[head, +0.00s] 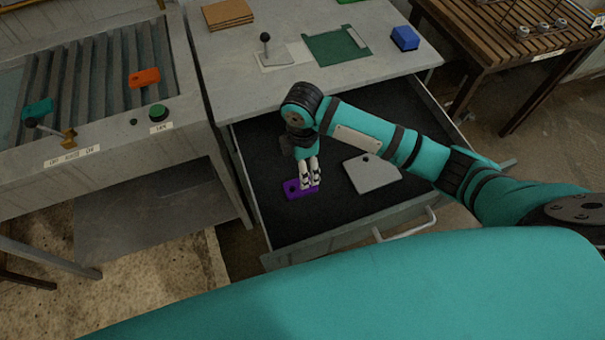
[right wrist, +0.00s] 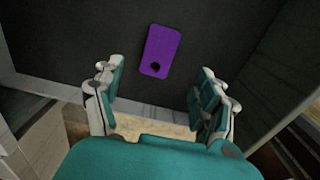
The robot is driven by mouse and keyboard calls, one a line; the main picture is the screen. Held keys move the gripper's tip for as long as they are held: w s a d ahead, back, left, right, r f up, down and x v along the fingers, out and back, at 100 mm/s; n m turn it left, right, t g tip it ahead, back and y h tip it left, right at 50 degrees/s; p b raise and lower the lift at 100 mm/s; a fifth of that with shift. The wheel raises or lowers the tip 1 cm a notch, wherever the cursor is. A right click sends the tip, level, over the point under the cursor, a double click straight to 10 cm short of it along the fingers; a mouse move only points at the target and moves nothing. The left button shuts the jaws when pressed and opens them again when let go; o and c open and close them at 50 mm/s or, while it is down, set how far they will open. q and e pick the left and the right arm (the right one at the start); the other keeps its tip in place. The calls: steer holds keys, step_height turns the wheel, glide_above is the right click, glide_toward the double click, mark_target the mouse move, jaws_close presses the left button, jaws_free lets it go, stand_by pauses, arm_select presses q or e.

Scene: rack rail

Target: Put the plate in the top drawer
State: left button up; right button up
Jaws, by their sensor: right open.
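The top drawer (head: 285,222) is pulled open below the workbench and has a dark floor. A purple plate (head: 292,190) with a hole near one end lies flat in it. The purple plate also shows in the right wrist view (right wrist: 163,46), just beyond the fingertips. A grey plate (head: 375,177) with a small hole lies in the drawer, to the right. My right gripper (head: 312,187) reaches down into the drawer beside the purple plate, covering part of it. In the right wrist view my right gripper (right wrist: 158,85) is open, with nothing between the fingers. My left gripper is not in view.
The bench top (head: 235,65) holds a small lever, a green panel (head: 337,46) and a blue block (head: 405,38). At left, a ribbed machine (head: 85,80) carries orange (head: 145,77) and teal tags. A slatted table (head: 505,30) stands right. The drawer handle (head: 405,228) faces me.

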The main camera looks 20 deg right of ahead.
steer(key=shift+r, duration=1.3)
